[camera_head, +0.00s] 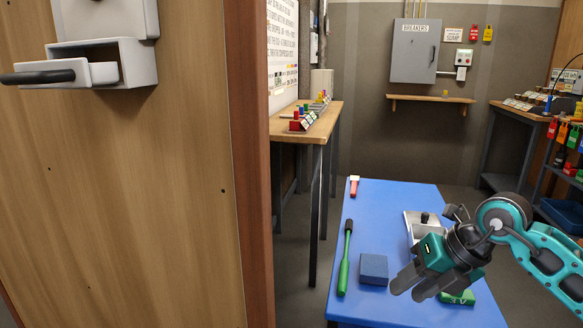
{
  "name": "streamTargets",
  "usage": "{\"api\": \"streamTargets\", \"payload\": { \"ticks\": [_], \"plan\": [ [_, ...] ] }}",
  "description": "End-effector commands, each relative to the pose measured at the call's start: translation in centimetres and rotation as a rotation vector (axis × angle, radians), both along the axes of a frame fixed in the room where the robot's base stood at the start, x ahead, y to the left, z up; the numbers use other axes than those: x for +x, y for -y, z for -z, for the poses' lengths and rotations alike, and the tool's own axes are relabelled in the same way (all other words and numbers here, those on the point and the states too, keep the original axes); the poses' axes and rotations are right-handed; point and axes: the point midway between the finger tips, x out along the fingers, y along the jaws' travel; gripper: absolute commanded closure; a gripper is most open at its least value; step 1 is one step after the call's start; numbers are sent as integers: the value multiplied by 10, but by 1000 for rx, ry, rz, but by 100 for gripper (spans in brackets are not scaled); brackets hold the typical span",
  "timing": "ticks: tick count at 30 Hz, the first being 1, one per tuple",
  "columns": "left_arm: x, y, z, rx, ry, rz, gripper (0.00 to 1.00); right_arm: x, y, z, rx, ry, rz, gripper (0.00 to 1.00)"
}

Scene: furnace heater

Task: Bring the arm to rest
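My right arm (545,250) comes in from the right, teal and dark grey. My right gripper (408,292) is over the right part of the blue table (390,205), its grey fingers pointing down and to the left. The two fingers lie close together, and I cannot tell whether they are open or shut. I see nothing clearly held between them. The gripper partly hides a green item (458,298) and a metal box with a black knob (418,222). My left arm and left gripper are not in view.
A blue-grey block (374,269), a green-handled tool (345,262) and a red-handled brush-like tool (354,186) lie on the blue table. A large wooden panel with a grey latch (100,65) fills the left. A wooden bench (320,125) stands behind; a breaker cabinet (413,50) hangs on the wall.

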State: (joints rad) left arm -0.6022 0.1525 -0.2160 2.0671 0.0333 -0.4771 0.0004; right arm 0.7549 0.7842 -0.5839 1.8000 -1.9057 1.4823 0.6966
Motion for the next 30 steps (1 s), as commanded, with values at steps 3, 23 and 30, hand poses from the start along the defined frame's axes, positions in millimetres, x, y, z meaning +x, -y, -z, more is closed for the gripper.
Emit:
{"api": "streamTargets", "payload": {
  "ticks": [3,23,30],
  "plan": [
    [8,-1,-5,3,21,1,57,-33,-80,14,367,-37,-121,60],
    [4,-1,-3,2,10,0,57,-82,-67,104,1798,-417,1484,60],
    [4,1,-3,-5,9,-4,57,-170,-59,208,1552,-722,2105,60]
  ]
}}
